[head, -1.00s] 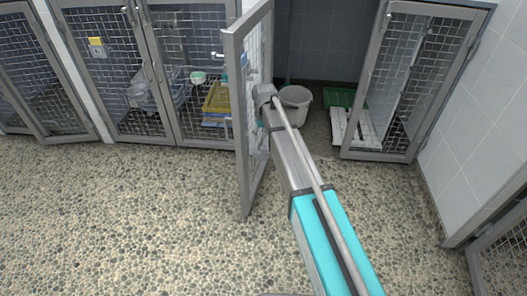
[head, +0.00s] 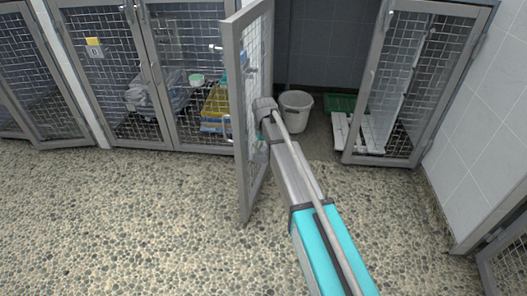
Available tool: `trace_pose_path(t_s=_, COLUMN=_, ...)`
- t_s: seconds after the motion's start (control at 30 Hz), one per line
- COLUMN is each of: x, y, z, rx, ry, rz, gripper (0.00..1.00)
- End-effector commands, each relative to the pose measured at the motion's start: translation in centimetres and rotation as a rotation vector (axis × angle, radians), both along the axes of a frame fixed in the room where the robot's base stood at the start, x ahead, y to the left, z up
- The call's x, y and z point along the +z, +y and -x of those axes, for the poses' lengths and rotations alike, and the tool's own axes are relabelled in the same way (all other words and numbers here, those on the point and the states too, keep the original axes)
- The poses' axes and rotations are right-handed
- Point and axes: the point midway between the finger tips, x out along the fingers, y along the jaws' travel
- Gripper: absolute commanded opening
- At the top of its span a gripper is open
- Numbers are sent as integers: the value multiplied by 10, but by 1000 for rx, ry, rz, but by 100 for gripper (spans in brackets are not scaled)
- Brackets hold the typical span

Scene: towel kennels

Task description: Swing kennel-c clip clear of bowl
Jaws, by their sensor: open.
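A small green-and-white bowl (head: 196,79) is inside the kennel left of the swung-out mesh door, behind mesh. That mesh door (head: 238,120) stands open and juts out over the floor. A short pale latch piece (head: 216,48) sticks out left near its top. I cannot make out which kennel is kennel-c, nor tell a clip apart from the other door hardware. My arm reaches up to the right side of the open door, with its grey joint close to the door's edge. Teal parts show dimly through the mesh. My gripper's fingers are not visible.
A second mesh door (head: 415,85) stands at the right. Left kennels hold folded towels and a yellow crate (head: 213,104). The pebbled floor (head: 120,225) is clear.

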Motion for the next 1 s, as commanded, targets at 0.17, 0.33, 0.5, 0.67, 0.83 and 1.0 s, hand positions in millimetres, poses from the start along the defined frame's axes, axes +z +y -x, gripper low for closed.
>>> trace_pose_path(t_s=0.17, x=-1, y=0, z=0, rx=0, ry=0, rz=0, gripper=79)
trace_pose_path(t_s=0.33, x=-1, y=0, z=0, rx=0, ry=0, rz=0, gripper=79)
trace_pose_path(t_s=0.5, x=-1, y=0, z=0, rx=0, ry=0, rz=0, gripper=49)
trace_pose_path(t_s=0.67, x=-1, y=0, z=0, rx=0, ry=0, rz=0, gripper=20)
trace_pose_path(t_s=0.83, x=-1, y=0, z=0, rx=0, ry=0, rz=0, gripper=0)
trace_pose_path(t_s=1.0, x=-1, y=0, z=0, rx=-11, ry=0, rz=0, gripper=0)
